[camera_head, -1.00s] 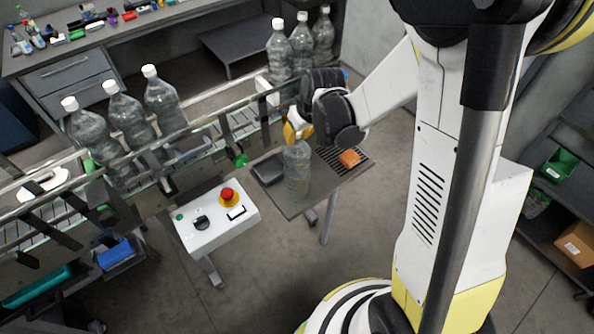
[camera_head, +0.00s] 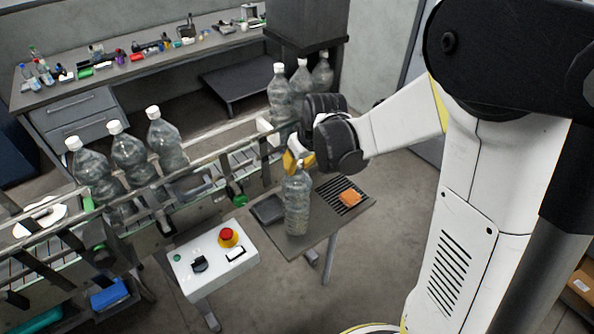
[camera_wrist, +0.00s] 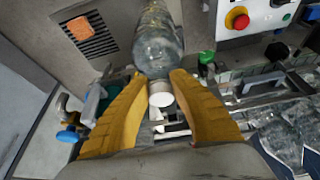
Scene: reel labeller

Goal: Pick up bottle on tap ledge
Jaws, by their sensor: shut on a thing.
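A clear plastic bottle (camera_head: 297,205) stands upright at the tap ledge (camera_head: 325,222), a grey shelf with a slotted grate. Whether its base touches the ledge I cannot tell. My gripper (camera_head: 297,162) is at the bottle's top, shut on it, its yellow fingers hiding the cap in the head view. In the wrist view, the bottle (camera_wrist: 159,48) extends away between the two fingers of my gripper (camera_wrist: 160,76), and its white cap (camera_wrist: 161,99) shows between them.
A control box (camera_head: 213,260) with a red button is left of the ledge. A conveyor (camera_head: 170,185) behind carries several similar bottles (camera_head: 130,160). A cluttered workbench (camera_head: 130,75) stands at the back.

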